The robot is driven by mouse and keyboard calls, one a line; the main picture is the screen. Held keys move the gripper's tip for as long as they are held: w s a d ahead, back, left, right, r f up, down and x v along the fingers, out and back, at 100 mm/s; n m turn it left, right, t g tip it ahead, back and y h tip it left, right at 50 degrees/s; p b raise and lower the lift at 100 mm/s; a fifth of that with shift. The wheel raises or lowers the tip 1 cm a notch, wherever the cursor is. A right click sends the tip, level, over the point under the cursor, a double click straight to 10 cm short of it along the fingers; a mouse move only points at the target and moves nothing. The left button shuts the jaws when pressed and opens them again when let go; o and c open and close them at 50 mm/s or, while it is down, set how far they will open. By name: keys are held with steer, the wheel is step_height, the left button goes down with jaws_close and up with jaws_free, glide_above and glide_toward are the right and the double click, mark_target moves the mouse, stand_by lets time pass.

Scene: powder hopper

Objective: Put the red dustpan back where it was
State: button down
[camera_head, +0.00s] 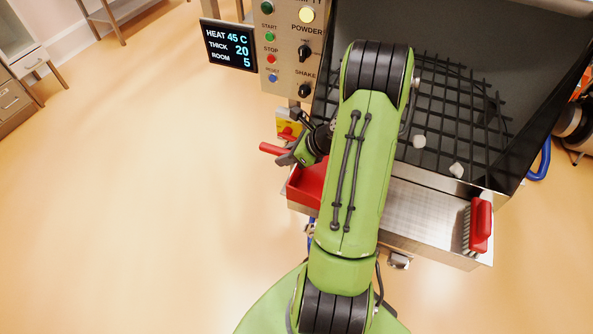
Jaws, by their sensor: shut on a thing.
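My gripper (288,157) is shut on the handle of the red dustpan (304,188). The handle end sticks out to the left of the jaws. The dustpan's pan is at the left end of the metal shelf (412,211) along the hopper's front. My green arm hides the pan's right side, and I cannot tell whether the pan rests on the shelf or is held just above it.
A red-backed brush (480,226) lies at the shelf's right end. The hopper's black grid (455,110) holds a few white lumps (457,170). A control panel (290,50) with knobs and a display (229,46) stands behind my gripper. The floor at left is clear.

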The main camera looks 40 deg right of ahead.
steer(key=shift+a+f+b, duration=0.1)
steer(key=shift+f+b, duration=0.55)
steer(key=shift+f, duration=1.2)
steer(key=c, duration=0.8)
jaws_free()
steer(key=shift+c, duration=0.2)
